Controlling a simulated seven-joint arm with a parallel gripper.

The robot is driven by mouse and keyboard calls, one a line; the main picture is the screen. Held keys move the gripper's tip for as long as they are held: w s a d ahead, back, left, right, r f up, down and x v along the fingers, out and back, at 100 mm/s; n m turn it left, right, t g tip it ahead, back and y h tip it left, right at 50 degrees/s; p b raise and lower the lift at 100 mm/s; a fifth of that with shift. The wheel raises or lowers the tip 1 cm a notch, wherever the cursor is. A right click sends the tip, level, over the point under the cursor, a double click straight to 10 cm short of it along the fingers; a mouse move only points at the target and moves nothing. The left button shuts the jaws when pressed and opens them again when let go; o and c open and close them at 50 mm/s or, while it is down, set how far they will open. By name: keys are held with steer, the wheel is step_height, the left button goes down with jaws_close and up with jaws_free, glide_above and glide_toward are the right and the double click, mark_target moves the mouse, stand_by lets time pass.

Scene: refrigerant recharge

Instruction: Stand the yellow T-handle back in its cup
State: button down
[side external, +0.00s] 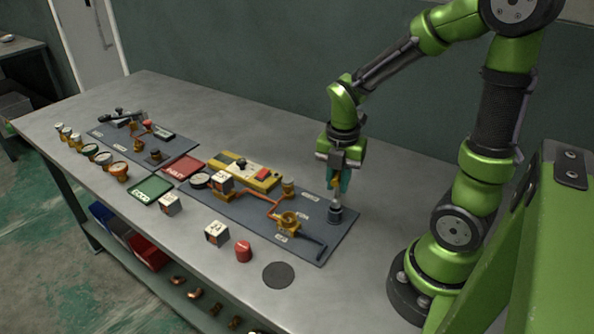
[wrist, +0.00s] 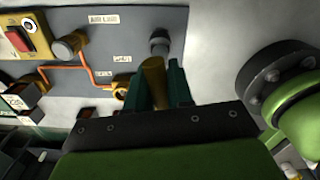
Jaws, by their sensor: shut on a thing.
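My gripper (side external: 342,182) points down over the right end of the dark panel, its teal fingers shut on the yellow T-handle (wrist: 154,82). The handle is upright in the side view, mostly hidden between the fingers. The dark cup (side external: 335,214) stands on the panel directly under the gripper. The lower end of the handle's shaft reaches the cup's mouth; I cannot tell how deep it sits. In the wrist view the cup (wrist: 160,46) shows just beyond the handle.
Left of the cup are a brass fitting (side external: 288,220) with copper pipe and a dark-handled tool (side external: 306,237). The table right of the panel is clear.

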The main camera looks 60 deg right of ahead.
mark_target(339, 172)
steer(key=shift+f, duration=1.85)
stand_by(0.3)
steer(key=c, duration=0.6)
jaws_free()
steer(key=shift+r, duration=3.5)
